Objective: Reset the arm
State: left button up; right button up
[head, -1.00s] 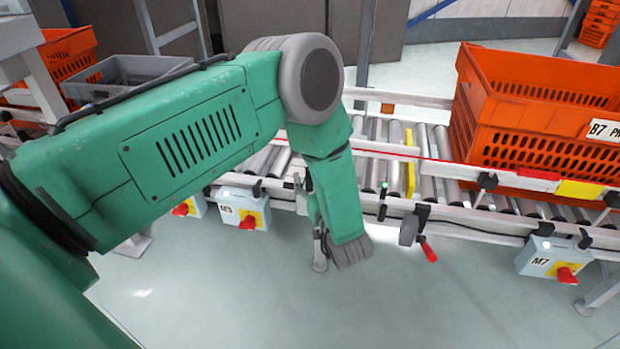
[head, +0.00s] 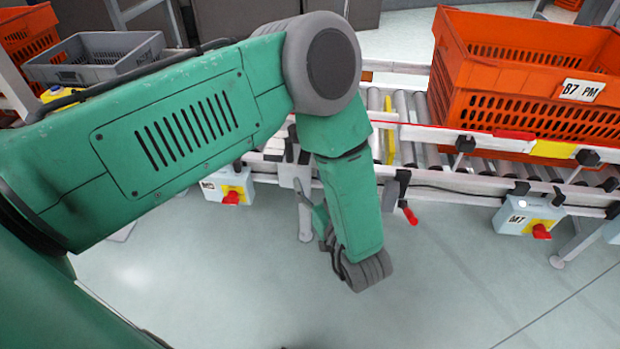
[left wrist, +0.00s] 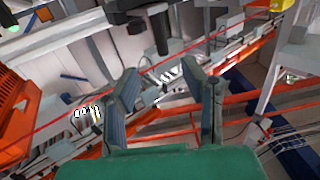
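My left arm (head: 190,130) is green with grey joints and reaches in from the left in the head view. Its elbow is bent and its forearm hangs down in front of the conveyor, over the floor. My left gripper is mostly hidden behind the forearm in the head view. In the left wrist view my left gripper (left wrist: 168,85) shows two dark fingers spread apart with nothing between them. My right arm and gripper are not in view.
An orange tote (head: 530,85) labelled B7 PM sits on the roller conveyor (head: 430,155) at right. A grey tote (head: 95,60) stands at back left. Control boxes with red knobs, one marked M7 (head: 528,217), hang along the conveyor front. The floor (head: 430,290) in front is clear.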

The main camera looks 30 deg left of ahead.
pick_arm(q)
jog(key=s+a+f+m+g+h, duration=0.1)
jog(key=s+f+m+h, duration=0.25)
jog(key=f+h, duration=0.2)
jog(key=s+a+f+m+h, duration=0.2)
jog(key=f+m+h, duration=0.2)
jog(key=f+h, duration=0.15)
jog(key=s+f+m+g+h, duration=0.2)
jog(key=s+f+g, duration=0.25)
jog(key=s, duration=0.55)
jog(key=s+a+r+m+g+h, duration=0.15)
jog(key=s+g, duration=0.35)
jog(key=s, duration=0.7)
notch_tip(320, 180, up, 13)
jog(key=p, duration=1.3)
jog(key=shift+w+a+r+p, duration=0.15)
jog(key=shift+r+p, duration=0.05)
jog(key=shift+p, duration=0.1)
jog(key=shift+w, duration=0.15)
